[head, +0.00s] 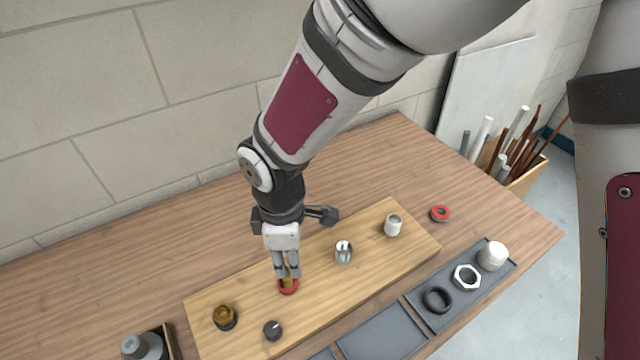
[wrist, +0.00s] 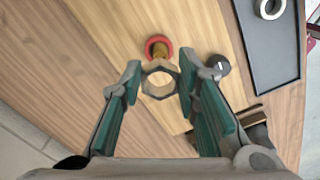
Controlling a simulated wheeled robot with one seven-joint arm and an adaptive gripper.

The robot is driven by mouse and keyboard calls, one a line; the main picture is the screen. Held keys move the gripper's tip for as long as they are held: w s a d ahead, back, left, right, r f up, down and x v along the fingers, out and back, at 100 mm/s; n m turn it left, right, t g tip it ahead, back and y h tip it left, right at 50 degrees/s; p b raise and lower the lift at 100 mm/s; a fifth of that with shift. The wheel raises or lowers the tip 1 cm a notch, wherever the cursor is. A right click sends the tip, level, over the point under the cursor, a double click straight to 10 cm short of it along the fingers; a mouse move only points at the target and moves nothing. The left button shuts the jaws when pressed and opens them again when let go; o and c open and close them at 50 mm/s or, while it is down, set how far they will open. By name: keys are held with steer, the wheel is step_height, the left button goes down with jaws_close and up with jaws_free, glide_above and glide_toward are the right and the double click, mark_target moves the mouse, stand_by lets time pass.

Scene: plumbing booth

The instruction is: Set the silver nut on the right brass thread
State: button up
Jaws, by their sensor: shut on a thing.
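My gripper (head: 287,275) points down over the board and is shut on a hexagonal nut, taken as the silver nut (wrist: 161,97); it looks dull grey-tan in the wrist view, held between the two fingertips. The right brass thread (head: 288,285), with a red collar, stands directly below the fingertips in the head view. In the wrist view this thread (wrist: 160,50) shows just beyond the nut's far rim, not centred in its hole. The nut appears apart from the thread, but the height gap is hard to judge. Another brass thread (head: 225,314) with a dark collar stands at left.
The wooden board (head: 365,275) also bears a dark stub (head: 272,331), a silver fitting (head: 343,252) and a white fitting (head: 393,226). A dark tray (head: 442,316) holds a black ring, a white nut (head: 467,278) and a white cap. A red ring (head: 440,213) lies behind.

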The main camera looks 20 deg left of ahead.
steer(key=shift+f+b, duration=1.65)
steer(key=shift+f, duration=1.6)
steer(key=shift+f, duration=0.1)
steer(key=shift+m+p, duration=0.8)
steer(key=shift+m, duration=1.2)
steer(key=shift+w+f+m+p, duration=0.1)
steer(key=shift+m+p, duration=0.25)
steer(key=shift+m, duration=0.45)
steer(key=o, duration=1.2)
steer(key=shift+o, duration=0.3)
steer(key=shift+o, duration=0.2)
steer(key=o, duration=0.7)
